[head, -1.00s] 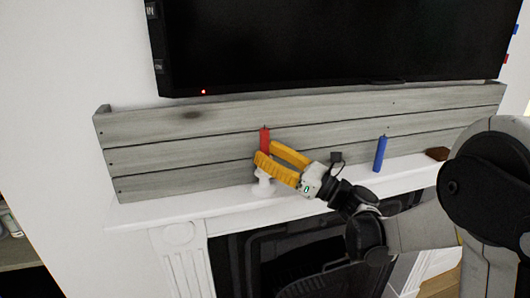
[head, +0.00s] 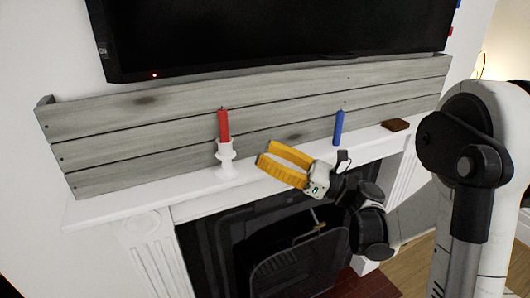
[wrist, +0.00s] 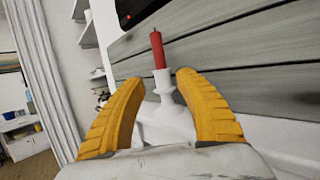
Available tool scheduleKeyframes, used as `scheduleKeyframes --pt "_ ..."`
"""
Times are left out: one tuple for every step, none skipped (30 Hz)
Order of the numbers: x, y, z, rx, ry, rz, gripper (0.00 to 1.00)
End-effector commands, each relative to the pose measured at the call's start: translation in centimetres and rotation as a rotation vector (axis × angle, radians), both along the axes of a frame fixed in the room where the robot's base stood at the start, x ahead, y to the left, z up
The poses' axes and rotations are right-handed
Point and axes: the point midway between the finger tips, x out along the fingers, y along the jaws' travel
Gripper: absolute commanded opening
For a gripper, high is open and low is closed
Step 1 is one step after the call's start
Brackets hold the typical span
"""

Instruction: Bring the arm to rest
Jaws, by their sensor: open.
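My gripper (head: 268,162) has yellow fingers and is open and empty, in front of the mantel's front edge in the head view. It is to the right of a red candle (head: 223,125) standing upright in a white candle holder (head: 226,160) on the mantel. In the wrist view, the red candle (wrist: 158,50) and white holder (wrist: 165,86) show beyond and between the open fingers (wrist: 156,85), apart from them.
A blue candle (head: 338,128) and a small brown block (head: 395,125) are on the white mantel (head: 110,206). Grey planks (head: 110,150) stand behind, below a dark TV (head: 270,35). The dark fireplace (head: 215,265) is beneath. Floor shows at the right.

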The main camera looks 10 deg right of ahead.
Motion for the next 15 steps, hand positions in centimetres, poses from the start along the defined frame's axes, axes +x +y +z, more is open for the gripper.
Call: scheduleKeyframes --pt "0.0 0.1 0.0 -0.005 -0.001 -0.001 0.40" --pt "-0.1 0.2 0.0 -0.016 -0.004 -0.003 0.40" --pt "-0.2 0.6 -0.1 -0.044 -0.010 -0.008 0.40" --pt "-0.3 1.0 -0.2 -0.076 -0.019 -0.013 0.40" --pt "-0.5 1.5 -0.4 -0.119 -0.029 -0.020 0.40" --pt "-0.8 2.2 -0.7 -0.195 -0.050 -0.031 0.40" --pt "-1.2 2.8 -1.1 -0.264 -0.070 -0.038 0.40" --pt "-1.6 3.4 -1.5 -0.343 -0.095 -0.045 0.40" --pt "-2.4 4.2 -2.2 -0.463 -0.136 -0.051 0.40" --pt "-3.1 4.6 -2.8 -0.557 -0.171 -0.052 0.40" --pt "-3.9 5.0 -3.5 -0.655 -0.210 -0.051 0.40" --pt "-5.0 5.3 -4.4 -0.787 -0.266 -0.042 0.40" --pt "-5.8 5.3 -5.1 -0.883 -0.310 -0.032 0.40" --pt "-6.8 5.2 -5.9 -0.982 -0.357 -0.017 0.40" --pt "-8.0 4.9 -6.8 -1.111 -0.422 0.008 0.40"
